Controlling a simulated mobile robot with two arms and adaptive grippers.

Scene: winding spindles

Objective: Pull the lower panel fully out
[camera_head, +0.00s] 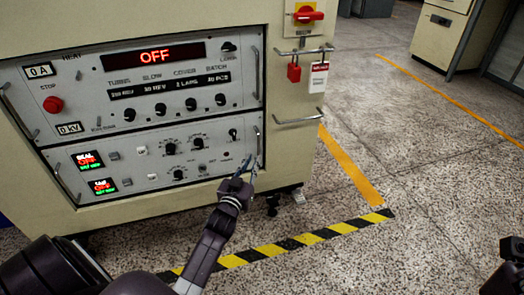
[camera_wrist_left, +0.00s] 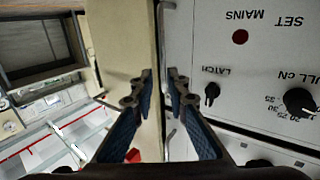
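The lower panel (camera_head: 140,172) is a grey front with knobs and two small red-green displays, and it looks flush in the cream cabinet. Its right-hand handle (camera_head: 258,142) is an upright metal bar; its left handle (camera_head: 66,185) also shows. My left gripper (camera_head: 247,168) is at the lower part of the right handle. In the left wrist view, its fingers (camera_wrist_left: 160,88) are apart, with the thin handle bar (camera_wrist_left: 161,40) running up between them in the picture. Contact cannot be told. A dark part of my right arm or gripper (camera_head: 508,265) shows at the lower right edge, cut off.
The upper panel (camera_head: 160,90) with a red OFF display sits directly above. A red switch (camera_head: 308,15), padlock (camera_head: 293,72) and tag (camera_head: 319,77) are on the cabinet's right side. Yellow-black tape (camera_head: 300,240) marks the floor; the speckled floor right of the cabinet is clear.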

